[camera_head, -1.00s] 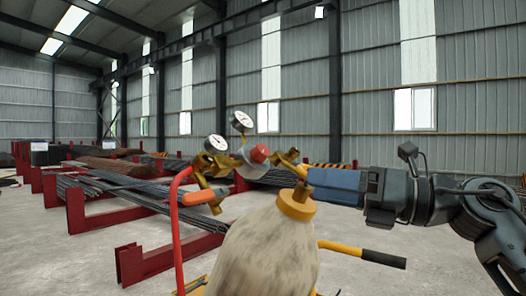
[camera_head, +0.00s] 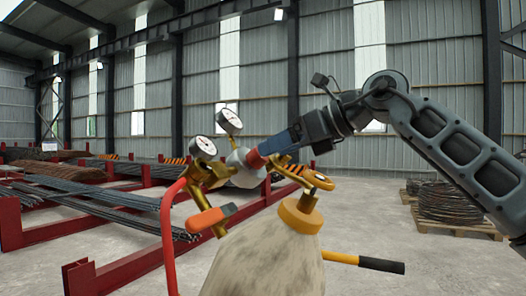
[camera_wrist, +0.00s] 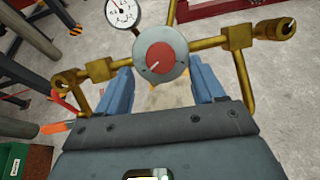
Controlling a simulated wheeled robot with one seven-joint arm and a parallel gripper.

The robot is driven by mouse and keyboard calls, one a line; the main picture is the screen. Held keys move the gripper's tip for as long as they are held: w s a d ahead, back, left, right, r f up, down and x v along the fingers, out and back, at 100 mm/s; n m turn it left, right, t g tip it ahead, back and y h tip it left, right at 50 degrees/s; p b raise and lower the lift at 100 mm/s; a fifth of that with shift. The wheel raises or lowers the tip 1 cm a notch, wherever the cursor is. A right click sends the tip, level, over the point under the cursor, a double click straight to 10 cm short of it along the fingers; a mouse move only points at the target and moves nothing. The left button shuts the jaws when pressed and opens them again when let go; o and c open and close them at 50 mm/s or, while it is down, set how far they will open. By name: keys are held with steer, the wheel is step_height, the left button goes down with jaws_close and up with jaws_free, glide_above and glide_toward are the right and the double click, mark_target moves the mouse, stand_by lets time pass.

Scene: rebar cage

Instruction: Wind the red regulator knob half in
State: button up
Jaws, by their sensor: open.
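The red regulator knob (camera_wrist: 160,58) sits on the round grey regulator body (camera_wrist: 173,74) in the wrist view, with a white pointer line on its face. My gripper (camera_wrist: 160,88) is open, its blue fingers on the left and right of the knob and regulator. I cannot tell whether the fingers touch it. In the head view the knob (camera_head: 256,160) shows at the tip of my gripper (camera_head: 268,153), partly hidden by a blue finger. Brass fittings (camera_head: 212,178) and two white gauges (camera_head: 229,121) surround the regulator.
A red hose or bar (camera_head: 168,230) and an orange handle (camera_head: 211,219) are close at the left. A yellow bar with a black grip (camera_head: 381,265) sticks out to the right. Red racks with steel bars (camera_head: 85,205) stand behind.

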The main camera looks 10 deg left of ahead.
mark_target(267, 160)
steer(key=shift+x, duration=1.9)
steer(key=shift+c, duration=0.4)
steer(key=c, duration=1)
steer(key=shift+o, duration=0.2)
